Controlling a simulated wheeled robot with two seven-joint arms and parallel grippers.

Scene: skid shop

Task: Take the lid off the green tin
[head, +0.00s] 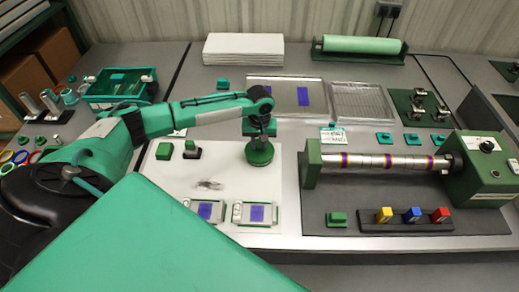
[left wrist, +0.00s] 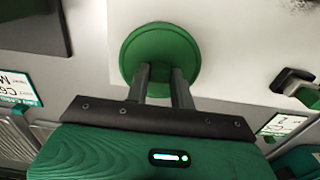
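The green tin (head: 260,155) is a low round thing on the pale board, with its round green lid on top. The lid also shows as a green disc in the left wrist view (left wrist: 160,38). My left gripper (head: 260,133) points straight down at the top of the tin. In the left wrist view its two grey fingers (left wrist: 160,75) stand a small gap apart over the near half of the lid. Whether they press on a knob there is hard to see. My right gripper is not in view.
Small green blocks (head: 165,151) stand left of the tin. Two framed blue-patch trays (head: 205,211) lie in front. A roller machine (head: 380,163) stands to the right. A green basket (head: 118,88) is at the back left. The board just right of the tin is bare.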

